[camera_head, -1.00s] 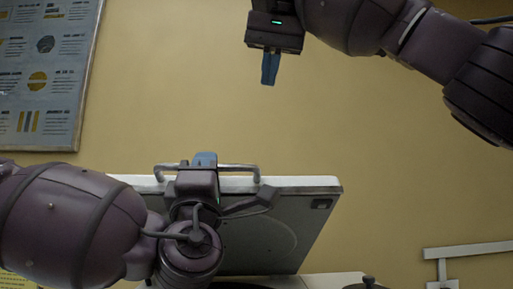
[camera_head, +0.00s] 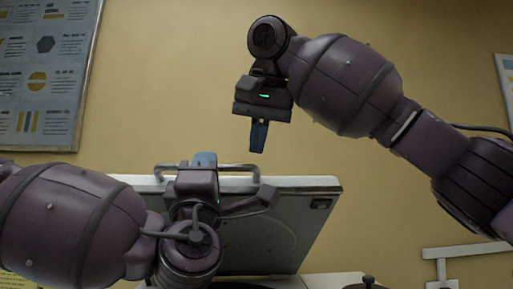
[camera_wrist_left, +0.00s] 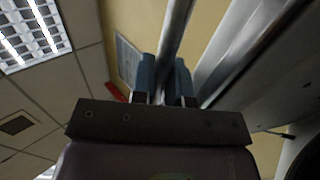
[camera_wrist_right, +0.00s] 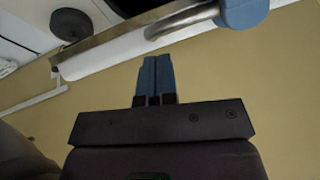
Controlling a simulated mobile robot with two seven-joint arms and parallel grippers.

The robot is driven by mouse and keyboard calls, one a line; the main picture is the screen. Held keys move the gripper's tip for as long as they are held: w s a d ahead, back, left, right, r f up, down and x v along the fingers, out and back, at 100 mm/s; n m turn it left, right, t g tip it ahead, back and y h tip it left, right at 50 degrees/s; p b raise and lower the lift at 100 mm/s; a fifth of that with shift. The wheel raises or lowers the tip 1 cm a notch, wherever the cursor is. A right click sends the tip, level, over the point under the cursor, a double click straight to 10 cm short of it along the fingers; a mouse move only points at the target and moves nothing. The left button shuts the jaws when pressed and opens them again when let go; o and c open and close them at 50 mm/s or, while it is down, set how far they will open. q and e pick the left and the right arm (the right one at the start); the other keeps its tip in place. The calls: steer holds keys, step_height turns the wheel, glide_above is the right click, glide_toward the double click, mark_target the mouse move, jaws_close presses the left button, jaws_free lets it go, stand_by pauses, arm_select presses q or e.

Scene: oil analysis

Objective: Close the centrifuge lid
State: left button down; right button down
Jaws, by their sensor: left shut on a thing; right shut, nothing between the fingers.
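The centrifuge lid (camera_head: 270,235) stands raised and tilted in the head view, its underside facing me and a metal handle (camera_head: 240,169) along its top edge. My left gripper (camera_head: 204,160) is shut on the handle; the left wrist view shows the bar (camera_wrist_left: 172,45) between its blue fingers (camera_wrist_left: 163,80). My right gripper (camera_head: 258,137) is shut and empty, pointing down above the lid's top edge, apart from it. In the right wrist view its closed fingers (camera_wrist_right: 156,78) are near the lid edge (camera_wrist_right: 110,55) and handle. My left arm hides the lid's left part.
Part of the centrifuge body (camera_head: 330,280) shows at the bottom edge, with a dark round knob (camera_head: 369,283) beside it. A poster board (camera_head: 45,70) hangs on the yellow wall at left.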

steer(key=shift+s+a+f, duration=0.15)
steer(key=shift+s+f, duration=0.1)
steer(key=shift+f, duration=0.5)
arm_select(q)
steer(key=shift+s+r, duration=0.1)
steer(key=shift+s, duration=0.05)
steer(key=shift+r, duration=0.25)
arm_select(e)
steer(key=shift+s+a+f+t, duration=0.1)
steer(key=shift+s+f+t, duration=0.2)
steer(key=shift+s+f, duration=0.4)
steer(key=shift+s+a+f+t, duration=0.1)
steer(key=shift+s+f+t, duration=0.3)
steer(key=shift+f, duration=0.5)
arm_select(q)
steer(key=c, duration=1.2)
jaws_free()
steer(key=shift+s+d, duration=0.1)
steer(key=shift+s, duration=0.05)
steer(key=shift+o, duration=0.3)
steer(key=shift+f, duration=0.15)
arm_select(e)
steer(key=shift+s+d+r, duration=0.1)
steer(key=shift+d, duration=0.1)
